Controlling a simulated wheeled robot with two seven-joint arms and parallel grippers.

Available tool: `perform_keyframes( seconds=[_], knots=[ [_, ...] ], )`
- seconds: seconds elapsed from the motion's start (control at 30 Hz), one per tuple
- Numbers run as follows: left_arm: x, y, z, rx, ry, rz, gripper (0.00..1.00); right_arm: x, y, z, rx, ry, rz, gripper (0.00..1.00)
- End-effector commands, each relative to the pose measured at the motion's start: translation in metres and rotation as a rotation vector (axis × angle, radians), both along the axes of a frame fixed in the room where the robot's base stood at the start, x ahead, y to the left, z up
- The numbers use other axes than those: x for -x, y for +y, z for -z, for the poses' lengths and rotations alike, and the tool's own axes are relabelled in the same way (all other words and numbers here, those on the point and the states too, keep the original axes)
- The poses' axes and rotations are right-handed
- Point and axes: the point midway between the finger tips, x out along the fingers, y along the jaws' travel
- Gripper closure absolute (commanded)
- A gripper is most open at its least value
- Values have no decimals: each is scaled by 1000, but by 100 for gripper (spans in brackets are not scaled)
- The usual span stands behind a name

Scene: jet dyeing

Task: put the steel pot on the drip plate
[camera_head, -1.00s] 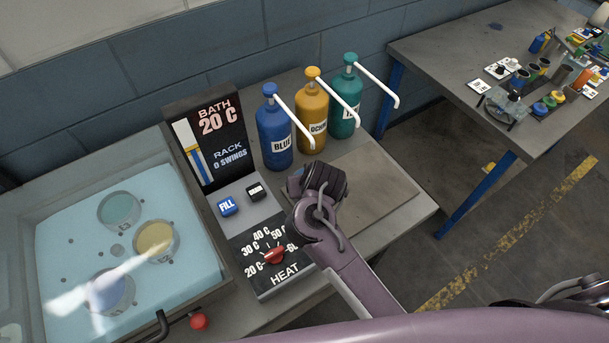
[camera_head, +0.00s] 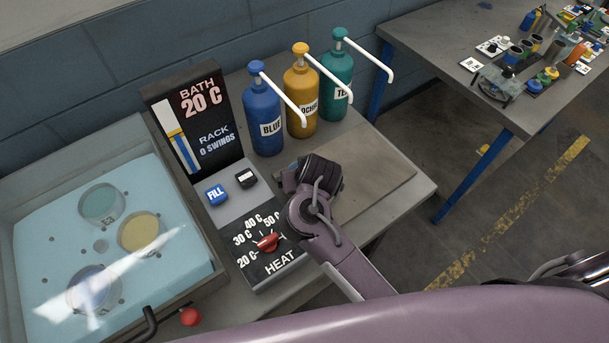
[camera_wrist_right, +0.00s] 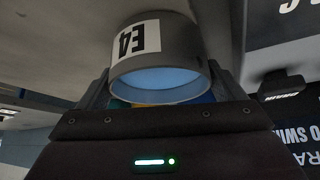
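The steel pot (camera_wrist_right: 160,55), a grey cylinder with a white E4 label, shows in the right wrist view. My right gripper (camera_wrist_right: 160,92) has its fingers on both sides of it and is shut on it. The pot's round rim faces the camera, with pale blue inside. The label reads upside down. In the head view my right arm reaches over the bench, and its wrist hides the gripper and pot. The drip plate (camera_head: 385,180) appears to be the flat grey-brown plate behind and right of that wrist, partly covered by it. My left gripper is not in view.
Blue (camera_head: 264,118), ochre (camera_head: 301,92) and teal (camera_head: 337,85) pump bottles stand behind the plate. The control panel (camera_head: 243,207) with red heat knob is left of my wrist. The bath (camera_head: 60,235) holds three pots. Another table (camera_head: 440,50) is at right.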

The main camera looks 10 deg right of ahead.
Motion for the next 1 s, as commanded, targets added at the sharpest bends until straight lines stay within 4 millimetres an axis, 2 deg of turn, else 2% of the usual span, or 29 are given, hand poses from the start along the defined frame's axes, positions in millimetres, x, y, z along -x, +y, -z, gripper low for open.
perform_keyframes(
  seconds=[0.07, 0.37, 0.53, 0.8, 1.0],
  knots=[
    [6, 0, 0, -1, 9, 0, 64, 0, 0, 0, 0, 0, 0, 0],
    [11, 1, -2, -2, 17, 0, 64, -1, 0, -6, 0, -2, -1, 0],
    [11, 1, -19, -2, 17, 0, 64, 12, 0, -29, 2, -4, -3, 0],
    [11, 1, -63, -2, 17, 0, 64, 43, 0, -80, 0, -2, -2, 0],
    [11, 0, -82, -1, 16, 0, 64, 59, 0, -100, -1, -1, -2, 0]
  ],
)
